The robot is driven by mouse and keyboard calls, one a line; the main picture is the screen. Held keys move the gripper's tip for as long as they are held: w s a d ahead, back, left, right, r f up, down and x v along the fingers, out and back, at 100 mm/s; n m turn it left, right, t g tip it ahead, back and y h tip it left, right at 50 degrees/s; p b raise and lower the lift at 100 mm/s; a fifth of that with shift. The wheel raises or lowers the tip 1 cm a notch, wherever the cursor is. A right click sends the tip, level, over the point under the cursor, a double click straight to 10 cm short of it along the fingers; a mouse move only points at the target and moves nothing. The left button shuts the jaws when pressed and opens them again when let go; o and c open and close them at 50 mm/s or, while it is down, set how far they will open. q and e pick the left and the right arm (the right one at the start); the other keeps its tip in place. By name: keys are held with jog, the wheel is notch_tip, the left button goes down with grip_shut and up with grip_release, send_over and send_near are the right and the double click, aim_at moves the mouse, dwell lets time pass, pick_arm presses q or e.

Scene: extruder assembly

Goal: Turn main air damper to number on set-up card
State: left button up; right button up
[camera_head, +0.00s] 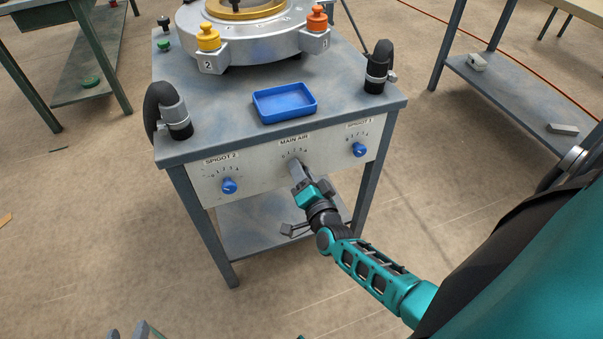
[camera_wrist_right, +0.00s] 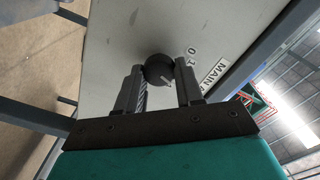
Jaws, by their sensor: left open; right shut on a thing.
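The control panel (camera_head: 262,178) on the front of the grey stand carries a dial marked MAIN AIR in its middle. My right gripper (camera_head: 298,168) is at that dial and hides its knob in the head view. In the right wrist view, the black main air damper knob (camera_wrist_right: 159,68) sits between the two fingers of my right gripper (camera_wrist_right: 160,80), which is shut on it. The numbers 0 and 1 show beside the knob; the other numbers there are hidden. My left gripper (camera_head: 135,331) shows only partly at the bottom edge, open. No set-up card can be made out.
Blue knobs for spigot 2 (camera_head: 230,186) and spigot 1 (camera_head: 359,149) flank the main air dial. A blue tray (camera_head: 284,102) and black hoses (camera_head: 379,66) are on the stand top, with a round metal unit (camera_head: 262,35) behind. The floor left of the stand is mostly clear.

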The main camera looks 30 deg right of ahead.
pick_arm(q)
jog(key=shift+s+f, duration=0.2)
jog(key=shift+f, duration=0.1)
pick_arm(e)
jog(key=shift+m, duration=0.6)
jog(key=o, duration=1)
jog(key=shift+o, duration=0.2)
pick_arm(q)
jog(key=shift+a+r+p, duration=0.2)
jog(key=shift+r+p, duration=0.35)
jog(key=shift+p, duration=0.3)
pick_arm(e)
jog(key=v, duration=1.3)
pick_arm(q)
jog(key=shift+s, duration=0.1)
pick_arm(e)
jog(key=shift+d+f, duration=0.1)
